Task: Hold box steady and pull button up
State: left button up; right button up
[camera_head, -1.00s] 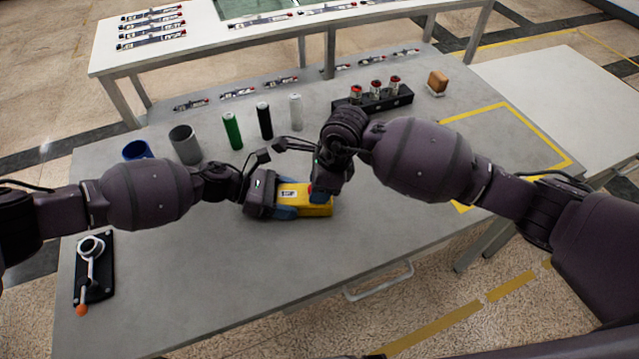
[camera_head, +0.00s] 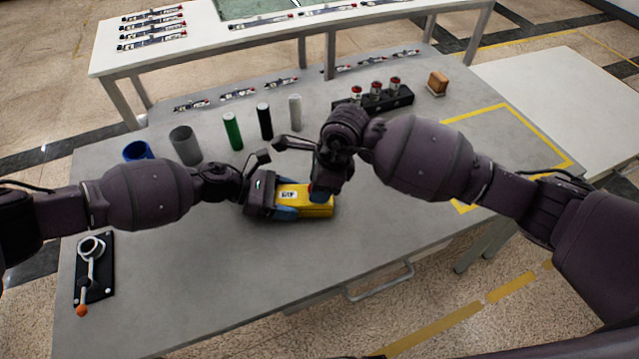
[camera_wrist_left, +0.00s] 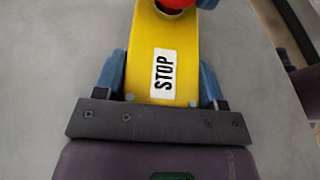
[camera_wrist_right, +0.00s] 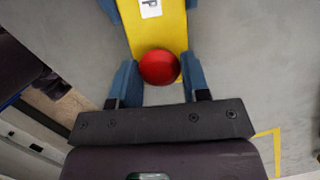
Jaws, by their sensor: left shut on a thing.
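The yellow box (camera_head: 318,211) with a white STOP label lies on the grey table, in front of me. My left gripper (camera_wrist_left: 161,85) is shut on its sides, one blue finger on each side of the label in the left wrist view. The red button (camera_wrist_right: 159,67) is round and sits on the box's other end; it also shows at the top edge of the left wrist view (camera_wrist_left: 176,2). My right gripper (camera_wrist_right: 161,83) is over that end from above, its blue fingers on either side of the button. Whether they press on it is unclear.
Behind the box stand a blue cup (camera_head: 137,151), a grey cup (camera_head: 186,146) and green, black and white cylinders. A black rack (camera_head: 385,100) with red-topped parts is farther back. A lever fixture (camera_head: 92,268) is at front left. The table's front middle is clear.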

jog(key=o, duration=0.5)
jog(key=v, duration=1.2)
pick_arm(q)
jog(key=o, duration=1.1)
jog(key=shift+a, duration=0.1)
jog(key=v, duration=1.2)
